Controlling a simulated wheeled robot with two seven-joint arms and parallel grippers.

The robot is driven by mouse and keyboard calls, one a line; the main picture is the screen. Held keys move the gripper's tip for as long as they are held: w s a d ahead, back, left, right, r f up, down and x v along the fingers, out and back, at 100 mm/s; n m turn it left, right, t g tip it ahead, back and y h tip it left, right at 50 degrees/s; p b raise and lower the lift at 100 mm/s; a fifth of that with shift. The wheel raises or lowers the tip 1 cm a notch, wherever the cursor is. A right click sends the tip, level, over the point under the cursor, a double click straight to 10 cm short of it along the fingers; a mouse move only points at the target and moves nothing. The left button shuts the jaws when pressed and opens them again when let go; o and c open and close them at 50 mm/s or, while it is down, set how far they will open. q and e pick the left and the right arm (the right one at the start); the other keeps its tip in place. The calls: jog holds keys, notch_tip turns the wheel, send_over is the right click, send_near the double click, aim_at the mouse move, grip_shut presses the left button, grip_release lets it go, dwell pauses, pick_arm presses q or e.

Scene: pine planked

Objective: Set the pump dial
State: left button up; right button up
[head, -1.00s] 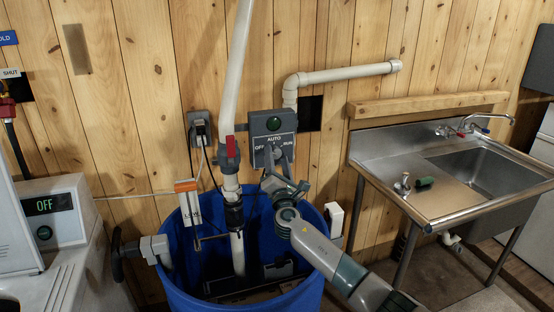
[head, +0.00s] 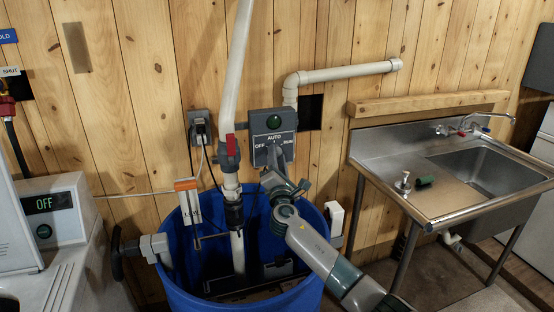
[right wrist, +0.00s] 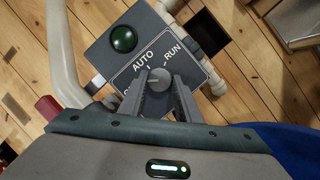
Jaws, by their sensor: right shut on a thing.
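The pump control box (head: 288,124) is a dark grey panel on the plank wall with a green lamp and the labels OFF, AUTO and RUN. In the right wrist view the panel (right wrist: 178,45) appears tilted. Its round grey dial knob (right wrist: 158,77) sits below AUTO, between my right fingers; a faint mark on it is too small to read surely. My right gripper (right wrist: 162,88) is shut on the knob, and its fingers partly hide the OFF label. In the head view my right gripper (head: 277,160) reaches the panel from below.
A blue barrel (head: 190,290) stands below the panel, with white pipe (head: 236,75) rising from it. An orange-and-white box (head: 187,197) is near its rim. A steel sink (head: 440,190) is at right. A machine (head: 45,215) reading OFF is at left.

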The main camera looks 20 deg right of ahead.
pick_arm(q)
jog(key=shift+r+p, duration=0.8)
pick_arm(e)
jog(key=m+g, duration=0.1)
jog(key=m, duration=0.2)
jog(key=m+g, duration=0.1)
jog(key=m, duration=0.3)
jog(key=m+g+h, duration=0.1)
jog(key=m, duration=0.3)
jog(key=shift+a+r+g, duration=0.2)
jog(key=shift+r+g, duration=0.1)
jog(key=o, duration=1.1)
jog(key=shift+c, duration=0.2)
jog(key=shift+s, duration=0.15)
pick_arm(q)
jog(key=shift+w+d+f+b, duration=0.1)
jog(key=shift+w+f+b, duration=0.1)
jog(key=shift+f+b, duration=0.45)
jog(key=shift+w+d+f+b, duration=0.1)
jog(key=shift+w+f+b, duration=0.15)
jog(key=shift+f+b, duration=0.35)
jog(key=shift+w+f+b, duration=0.2)
jog(key=shift+f+b, duration=0.35)
jog(key=shift+b, duration=0.1)
pick_arm(e)
jog(key=v, duration=1.7)
